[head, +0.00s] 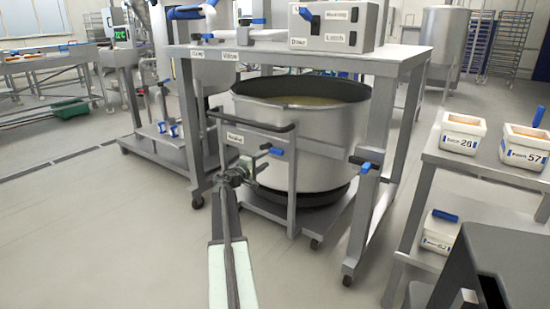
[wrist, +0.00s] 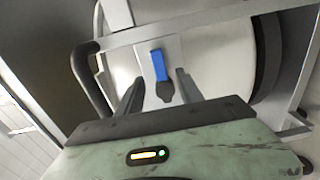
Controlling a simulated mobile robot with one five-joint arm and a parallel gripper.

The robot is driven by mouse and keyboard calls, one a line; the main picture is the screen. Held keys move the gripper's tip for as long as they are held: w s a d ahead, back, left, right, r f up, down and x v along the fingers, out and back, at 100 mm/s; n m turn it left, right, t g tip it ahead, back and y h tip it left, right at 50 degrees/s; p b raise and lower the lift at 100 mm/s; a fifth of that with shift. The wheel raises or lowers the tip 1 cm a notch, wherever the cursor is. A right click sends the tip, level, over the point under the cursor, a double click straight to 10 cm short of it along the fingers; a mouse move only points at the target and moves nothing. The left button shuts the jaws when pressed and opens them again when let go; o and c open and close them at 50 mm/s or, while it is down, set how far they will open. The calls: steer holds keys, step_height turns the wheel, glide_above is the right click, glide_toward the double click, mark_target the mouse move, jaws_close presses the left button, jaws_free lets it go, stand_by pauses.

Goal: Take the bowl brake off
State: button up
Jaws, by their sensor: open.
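A lever with a blue grip (head: 276,151) is on the grey frame in front of the big steel bowl (head: 318,140); it looks like the bowl brake. A small label plate (head: 235,137) beside it is too small to read surely. My gripper (head: 255,163) is open, close to this lever. In the wrist view the blue lever (wrist: 159,64) with its dark pivot lies between my two open fingers (wrist: 160,86), seemingly without either finger touching it. How far ahead of the fingertips it lies is hard to tell.
A dark handle bar (head: 250,122) runs just above my gripper. A second blue lever (head: 365,166) is on the frame to the right. A control box (head: 336,24) stands on the table above. White tubs (head: 463,132) stand on the right shelf.

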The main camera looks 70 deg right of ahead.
mark_target(275, 153)
steer(key=x, duration=0.8)
jaws_close()
steer(key=shift+a, duration=0.1)
stand_by(1.3)
